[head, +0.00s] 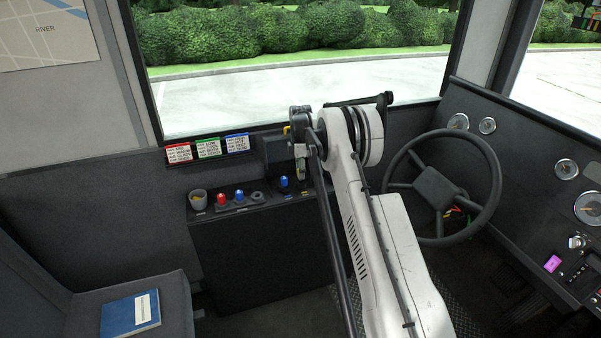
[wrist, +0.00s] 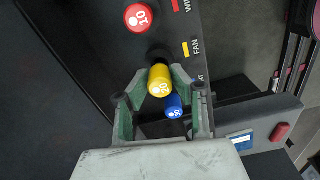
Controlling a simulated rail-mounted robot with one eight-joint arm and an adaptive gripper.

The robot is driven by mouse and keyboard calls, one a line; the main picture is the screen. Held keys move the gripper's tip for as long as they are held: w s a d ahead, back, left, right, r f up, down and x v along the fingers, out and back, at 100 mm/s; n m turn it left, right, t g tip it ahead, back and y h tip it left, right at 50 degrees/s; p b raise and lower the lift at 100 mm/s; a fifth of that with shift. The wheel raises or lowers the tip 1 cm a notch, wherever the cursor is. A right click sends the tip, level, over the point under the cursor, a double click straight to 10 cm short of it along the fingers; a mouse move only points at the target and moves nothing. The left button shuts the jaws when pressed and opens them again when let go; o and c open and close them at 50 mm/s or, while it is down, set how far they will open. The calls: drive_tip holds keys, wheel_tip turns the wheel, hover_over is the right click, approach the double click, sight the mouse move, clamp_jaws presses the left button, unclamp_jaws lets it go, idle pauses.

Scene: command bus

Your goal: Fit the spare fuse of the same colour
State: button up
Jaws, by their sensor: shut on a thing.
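My gripper (wrist: 160,100) is shut on a yellow fuse (wrist: 159,82) marked 20, gripped between its two fingertips. Beside it in the wrist view is a dark round spot (wrist: 158,54) near the label FAN with a yellow square; I cannot tell how far the fuse is from it. A red fuse (wrist: 138,18) marked 10 stands on the panel. A blue fuse (wrist: 174,106) shows partly behind the yellow one. In the head view my gripper (head: 300,172) hangs over the right part of the panel shelf; the yellow fuse cannot be made out there.
Red, green and blue cards (head: 208,147) stand behind. The steering wheel (head: 440,188) is to the right, and a blue book (head: 130,313) lies on the seat.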

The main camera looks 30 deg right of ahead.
drive_tip(key=shift+f+b, duration=0.75)
drive_tip(key=shift+f, duration=0.5)
idle(0.3)
drive_tip(key=o, duration=0.9)
drive_tip(key=shift+r, duration=3.75)
